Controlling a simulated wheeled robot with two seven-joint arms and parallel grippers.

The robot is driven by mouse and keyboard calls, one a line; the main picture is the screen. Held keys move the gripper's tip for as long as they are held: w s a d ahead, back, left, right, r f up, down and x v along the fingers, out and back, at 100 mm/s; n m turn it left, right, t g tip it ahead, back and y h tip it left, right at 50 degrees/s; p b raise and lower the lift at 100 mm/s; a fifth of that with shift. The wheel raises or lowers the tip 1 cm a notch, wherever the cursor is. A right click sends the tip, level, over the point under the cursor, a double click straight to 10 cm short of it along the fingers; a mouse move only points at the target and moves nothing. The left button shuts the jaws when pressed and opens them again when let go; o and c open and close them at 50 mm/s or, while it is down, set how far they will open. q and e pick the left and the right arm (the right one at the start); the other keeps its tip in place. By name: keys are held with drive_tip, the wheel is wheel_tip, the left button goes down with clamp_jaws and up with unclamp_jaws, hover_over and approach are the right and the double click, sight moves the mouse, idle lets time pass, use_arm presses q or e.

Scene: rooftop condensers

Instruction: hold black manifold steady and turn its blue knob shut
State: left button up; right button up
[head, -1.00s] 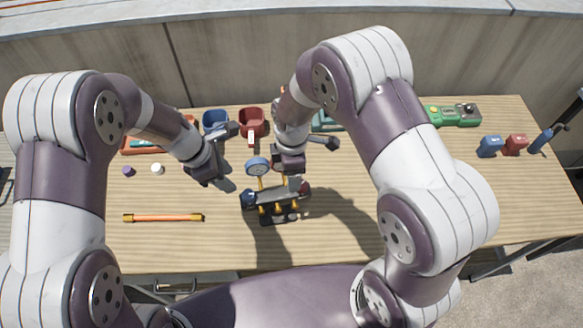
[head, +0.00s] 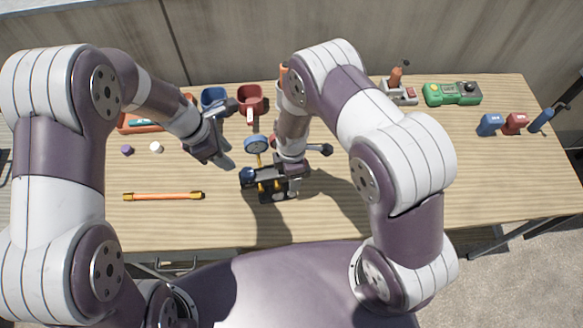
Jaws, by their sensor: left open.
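The black manifold (head: 264,195) lies on the wooden bench in front of me, with yellow fittings along its front. Its blue knob (head: 247,174) is at its left end. A blue-rimmed gauge (head: 257,145) stands up behind it on a yellow stem. My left gripper (head: 222,157) is open and empty, up and to the left of the blue knob and apart from it. My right gripper (head: 288,178) is down at the right part of the manifold and covers that end. Its fingertips are mostly hidden, so I cannot tell whether it grips.
An orange rod (head: 163,196) lies at the left. A purple cap (head: 127,150) and a white cap (head: 156,147) are behind it. Blue (head: 213,97) and red (head: 245,103) bins stand at the back. A green device (head: 452,93) is at the back right. The bench's right half is mostly clear.

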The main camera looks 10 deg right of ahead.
sight(247, 171)
clamp_jaws()
use_arm(q)
drive_tip(key=shift+o, duration=1.8)
drive_tip(key=d+m, duration=0.2)
drive_tip(key=d, duration=0.1)
drive_tip(key=s+d+r+m, duration=0.1)
drive_tip(key=shift+d+m, duration=0.3)
drive_tip(key=f+m+y, duration=0.1)
drive_tip(key=f+m, duration=0.2)
drive_tip(key=m, duration=0.2)
drive_tip(key=f+m+y, duration=0.1)
drive_tip(key=f+m, duration=0.2)
drive_tip(key=m, duration=0.2)
drive_tip(key=w+f+m+y, duration=0.1)
drive_tip(key=f+m+y, duration=0.1)
drive_tip(key=f+m, duration=0.2)
drive_tip(key=shift+a+m, duration=0.25)
drive_tip(key=shift+m, duration=0.65)
drive_tip(key=c, duration=1)
use_arm(e)
drive_tip(key=shift+r, duration=0.1)
